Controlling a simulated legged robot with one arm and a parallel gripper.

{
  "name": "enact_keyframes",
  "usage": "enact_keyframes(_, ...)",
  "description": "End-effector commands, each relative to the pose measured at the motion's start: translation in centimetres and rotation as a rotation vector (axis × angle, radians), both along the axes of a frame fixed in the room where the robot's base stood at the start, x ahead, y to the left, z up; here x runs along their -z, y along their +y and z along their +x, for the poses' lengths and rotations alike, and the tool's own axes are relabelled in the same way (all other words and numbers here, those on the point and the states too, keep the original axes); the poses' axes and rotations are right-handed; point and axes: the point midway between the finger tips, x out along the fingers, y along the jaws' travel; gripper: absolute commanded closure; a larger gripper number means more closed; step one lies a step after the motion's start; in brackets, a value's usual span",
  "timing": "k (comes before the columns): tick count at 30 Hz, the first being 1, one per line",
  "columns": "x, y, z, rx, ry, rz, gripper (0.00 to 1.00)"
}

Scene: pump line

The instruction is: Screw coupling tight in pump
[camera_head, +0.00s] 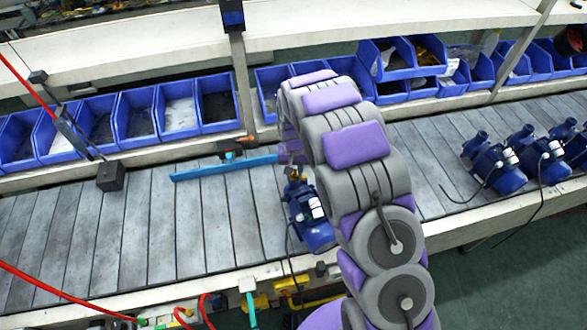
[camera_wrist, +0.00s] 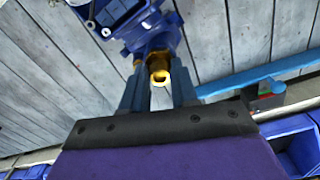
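A blue pump (camera_head: 310,218) stands on the slatted conveyor, just left of my arm. Its blue body also shows at the top of the wrist view (camera_wrist: 160,35). A brass coupling (camera_wrist: 159,68) sits at the pump's port. My gripper (camera_wrist: 159,82) has one finger on each side of the coupling, and the gap between them is about as wide as the brass part. It looks shut on the coupling. In the head view, my arm hides most of the gripper, and the coupling's seating cannot be made out.
Several more blue pumps (camera_head: 495,165) with cables stand at the right. Blue bins (camera_head: 180,110) line the far side. The left belt is clear.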

Motion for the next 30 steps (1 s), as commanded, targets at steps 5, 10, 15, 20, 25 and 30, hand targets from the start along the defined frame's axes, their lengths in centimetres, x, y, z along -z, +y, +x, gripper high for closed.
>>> enact_keyframes(5,-0.01,0.0,0.0,0.0,0.0,0.0,0.9)
enact_keyframes(10,0.0,0.0,0.0,0.0,0.0,0.0,1.0)
enact_keyframes(15,0.0,-0.01,0.01,0.009,0.0,0.0,1.0)
enact_keyframes(20,0.0,-0.05,0.02,0.147,-0.001,-0.001,1.0)
enact_keyframes(25,-0.01,-0.04,0.03,0.286,-0.001,-0.002,1.0)
enact_keyframes(30,-0.01,0.0,0.01,0.304,-0.001,-0.001,1.0)
